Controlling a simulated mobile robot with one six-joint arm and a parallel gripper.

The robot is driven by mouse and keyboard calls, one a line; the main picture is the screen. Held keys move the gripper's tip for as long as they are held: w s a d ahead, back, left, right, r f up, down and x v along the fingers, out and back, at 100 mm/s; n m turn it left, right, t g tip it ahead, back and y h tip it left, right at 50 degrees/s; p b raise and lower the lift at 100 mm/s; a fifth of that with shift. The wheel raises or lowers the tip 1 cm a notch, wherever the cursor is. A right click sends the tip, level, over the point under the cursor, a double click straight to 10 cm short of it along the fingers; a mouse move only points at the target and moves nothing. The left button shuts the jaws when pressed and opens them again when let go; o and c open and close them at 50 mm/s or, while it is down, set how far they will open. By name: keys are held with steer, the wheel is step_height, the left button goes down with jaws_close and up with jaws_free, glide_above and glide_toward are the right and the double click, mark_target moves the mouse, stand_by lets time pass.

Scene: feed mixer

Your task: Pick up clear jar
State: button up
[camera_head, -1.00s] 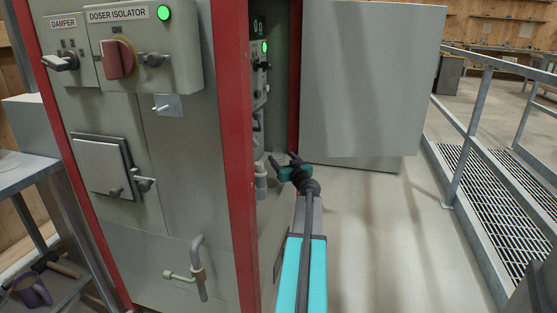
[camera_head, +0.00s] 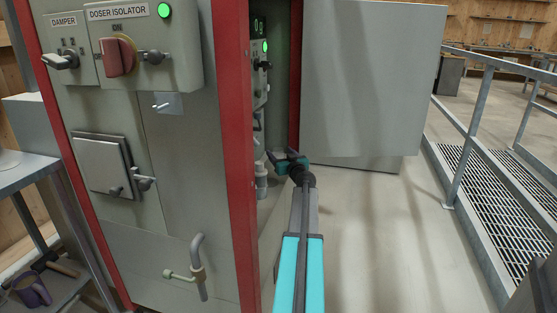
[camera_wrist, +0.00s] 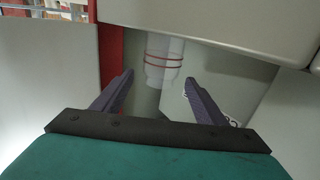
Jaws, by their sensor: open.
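My gripper (camera_head: 281,156) is open at the cabinet's open side in the head view. In the wrist view its two dark fingers (camera_wrist: 159,77) are spread apart with nothing held between them. A pale, translucent-looking cylinder with red bands (camera_wrist: 165,53) shows beyond the fingertips, roughly in line with the gap. It narrows at its lower end. It may be the clear jar, but I cannot tell for sure.
The red cabinet post (camera_head: 238,150) stands just left of my arm. A large grey door panel (camera_head: 370,80) hangs open beyond my gripper. The floor (camera_head: 400,240) to the right is clear up to the railing (camera_head: 465,130).

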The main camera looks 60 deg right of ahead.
steer(key=shift+w+d, duration=0.25)
steer(key=shift+w, duration=0.05)
stand_by(0.4)
steer(key=c, duration=1.1)
